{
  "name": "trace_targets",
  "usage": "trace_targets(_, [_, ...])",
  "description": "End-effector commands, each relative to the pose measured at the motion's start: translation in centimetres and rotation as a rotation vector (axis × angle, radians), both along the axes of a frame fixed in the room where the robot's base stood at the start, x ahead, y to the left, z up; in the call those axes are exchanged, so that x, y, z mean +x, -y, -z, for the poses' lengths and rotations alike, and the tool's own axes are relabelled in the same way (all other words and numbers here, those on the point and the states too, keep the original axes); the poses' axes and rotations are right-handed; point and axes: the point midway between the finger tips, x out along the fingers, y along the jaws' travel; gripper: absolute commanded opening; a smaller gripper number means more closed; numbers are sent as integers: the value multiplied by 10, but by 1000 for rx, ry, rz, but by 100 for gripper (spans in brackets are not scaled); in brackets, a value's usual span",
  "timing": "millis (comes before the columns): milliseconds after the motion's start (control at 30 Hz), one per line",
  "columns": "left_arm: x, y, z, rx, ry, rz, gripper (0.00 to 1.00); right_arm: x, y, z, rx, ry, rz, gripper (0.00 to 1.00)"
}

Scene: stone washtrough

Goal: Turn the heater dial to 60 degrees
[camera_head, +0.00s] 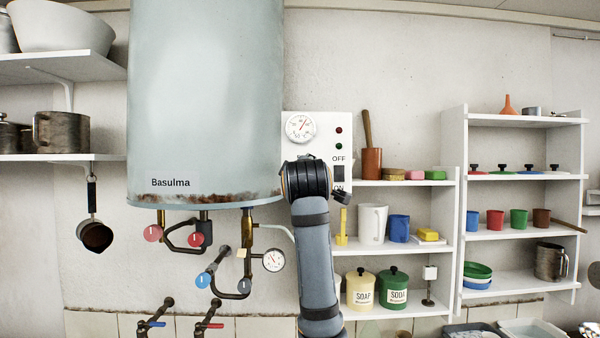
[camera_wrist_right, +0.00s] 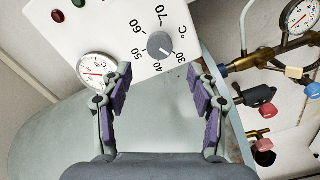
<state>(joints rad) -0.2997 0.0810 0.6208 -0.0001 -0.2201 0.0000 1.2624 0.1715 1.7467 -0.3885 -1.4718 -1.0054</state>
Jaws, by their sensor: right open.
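The heater dial is a round grey knob (camera_wrist_right: 160,45) on the white control panel (camera_wrist_right: 105,35), with numbers from 30 to 70 around it. Its pale mark points to the lower right of the picture, by the 30. My right gripper (camera_wrist_right: 160,80) is open, its purple-padded fingers spread either side of the dial's line. The knob lies beyond the fingertips and nothing is held. In the head view my right arm stands before the panel (camera_head: 345,122) and hides the dial. The heater tank (camera_head: 205,90) is beside it. My left gripper is not in view.
A round gauge (camera_head: 300,127), indicator lights and an OFF/ON switch (camera_head: 339,173) share the panel. Below the tank are pipes, valves and a second gauge (camera_head: 273,260). Shelves with cups and tins (camera_head: 393,287) stand close on the right.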

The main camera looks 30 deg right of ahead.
Motion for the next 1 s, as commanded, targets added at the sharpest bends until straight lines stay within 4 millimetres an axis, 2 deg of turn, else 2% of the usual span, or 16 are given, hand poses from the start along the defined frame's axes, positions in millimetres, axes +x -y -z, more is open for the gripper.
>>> trace_targets(33, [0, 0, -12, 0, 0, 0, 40, 10, 7, -5, 0, -5, 4, 60])
trace_targets(100, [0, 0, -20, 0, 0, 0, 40, 23, 15, -5, 0, -5, 2, 60])
trace_targets(333, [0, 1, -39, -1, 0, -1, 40, 59, 36, -4, 1, -2, 1, 60])
trace_targets(500, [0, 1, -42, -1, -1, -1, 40, 69, 42, -1, 1, 0, 0, 60])
trace_targets(733, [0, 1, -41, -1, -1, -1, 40, 70, 43, 0, 1, 1, -1, 60])
trace_targets(767, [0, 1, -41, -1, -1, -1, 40, 70, 43, 0, 1, 1, -1, 59])
trace_targets(1000, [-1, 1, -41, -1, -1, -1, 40, 70, 43, 0, 1, 1, -1, 26])
